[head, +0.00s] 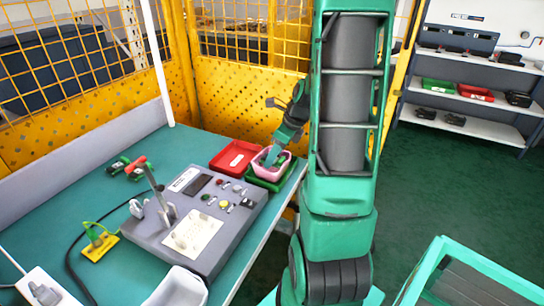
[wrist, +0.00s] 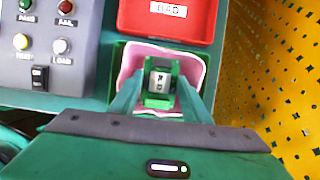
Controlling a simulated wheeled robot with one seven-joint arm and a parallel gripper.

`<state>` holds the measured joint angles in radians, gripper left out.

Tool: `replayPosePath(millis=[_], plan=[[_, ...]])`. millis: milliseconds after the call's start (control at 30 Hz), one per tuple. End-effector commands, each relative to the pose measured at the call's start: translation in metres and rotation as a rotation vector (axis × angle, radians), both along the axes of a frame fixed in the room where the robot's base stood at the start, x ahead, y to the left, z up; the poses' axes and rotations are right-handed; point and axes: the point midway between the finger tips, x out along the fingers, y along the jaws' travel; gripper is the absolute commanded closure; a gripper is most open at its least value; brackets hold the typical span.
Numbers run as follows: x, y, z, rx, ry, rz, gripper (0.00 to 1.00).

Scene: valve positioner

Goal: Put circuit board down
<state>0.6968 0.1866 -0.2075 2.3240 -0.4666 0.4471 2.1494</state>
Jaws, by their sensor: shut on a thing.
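My gripper (wrist: 158,90) is shut on the circuit board (wrist: 158,101), a small green piece with a dark and white labelled block on it. The fingers reach down over a pale pink tray (wrist: 133,57), and the board shows inside the tray's outline. I cannot tell whether the board touches the tray floor. In the head view my gripper (head: 275,155) is over the pink tray (head: 259,163) at the table's far right corner; the board cannot be made out there. The pink tray sits in a green bin (head: 268,184).
A red bin (head: 233,158) labelled BAD adjoins the green bin. A grey test console (head: 185,226) with buttons stands left of them. A yellow mesh fence (head: 245,95) rises behind the table (head: 65,205). A yellow plate with a green part (head: 98,243) lies at left.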

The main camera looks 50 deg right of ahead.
Motion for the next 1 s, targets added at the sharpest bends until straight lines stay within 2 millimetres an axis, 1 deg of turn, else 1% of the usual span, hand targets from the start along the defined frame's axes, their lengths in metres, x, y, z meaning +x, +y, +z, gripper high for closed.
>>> replayPosePath(millis=[633, 667, 700, 733, 1000], plan=[[-0.001, 0.000, -0.012, -0.001, 0.000, -0.001, 0.79], [-0.001, 0.000, -0.012, 0.000, 0.000, -0.001, 0.50], [-0.001, 0.000, -0.012, -0.001, 0.000, -0.001, 0.40], [-0.001, 0.000, -0.012, -0.001, 0.000, -0.001, 0.38], [-0.001, 0.000, -0.011, -0.001, 0.000, -0.001, 0.38]])
